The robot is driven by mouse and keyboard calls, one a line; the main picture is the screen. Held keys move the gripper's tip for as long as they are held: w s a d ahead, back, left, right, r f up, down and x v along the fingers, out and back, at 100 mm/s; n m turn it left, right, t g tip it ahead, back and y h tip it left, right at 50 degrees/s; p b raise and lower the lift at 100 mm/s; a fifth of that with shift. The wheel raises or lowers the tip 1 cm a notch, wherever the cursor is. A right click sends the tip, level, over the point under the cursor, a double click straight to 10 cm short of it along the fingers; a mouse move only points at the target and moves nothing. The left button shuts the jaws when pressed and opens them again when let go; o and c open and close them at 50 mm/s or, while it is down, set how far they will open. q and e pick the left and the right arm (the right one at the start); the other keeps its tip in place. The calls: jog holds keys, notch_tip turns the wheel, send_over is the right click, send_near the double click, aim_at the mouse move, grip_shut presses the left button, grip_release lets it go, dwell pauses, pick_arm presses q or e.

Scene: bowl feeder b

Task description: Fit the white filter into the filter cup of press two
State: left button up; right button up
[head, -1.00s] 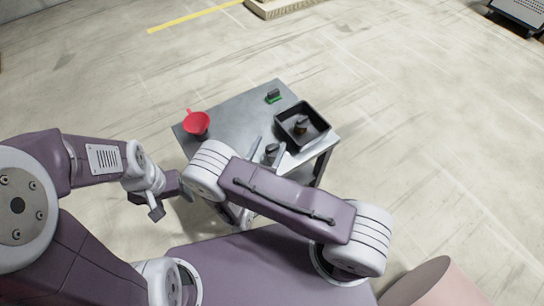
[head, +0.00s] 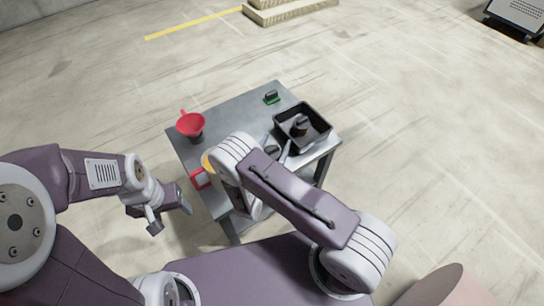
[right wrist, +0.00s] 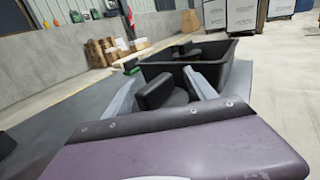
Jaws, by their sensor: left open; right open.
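No white filter can be made out, and I cannot tell which thing is the filter cup of press two. A red funnel-shaped cup (head: 190,123) stands at the table's left corner. A red-edged thing (head: 200,179) with orange behind it shows at the near left edge, partly hidden by my right arm. My left gripper (head: 170,211) is open and empty, left of the table. My right gripper (head: 276,147) is open at the near side of the black tray. In the right wrist view, a dark rounded thing (right wrist: 155,93) lies between its open fingers (right wrist: 165,88); contact is unclear.
The black tray (head: 326,126) holds a dark part (head: 299,127); its wall also shows in the right wrist view (right wrist: 152,68). A small green-based dark item (head: 271,97) sits at the grey table's (head: 236,110) far edge. The tabletop between cup and tray is clear.

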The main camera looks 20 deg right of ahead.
jog(key=c, duration=1.2)
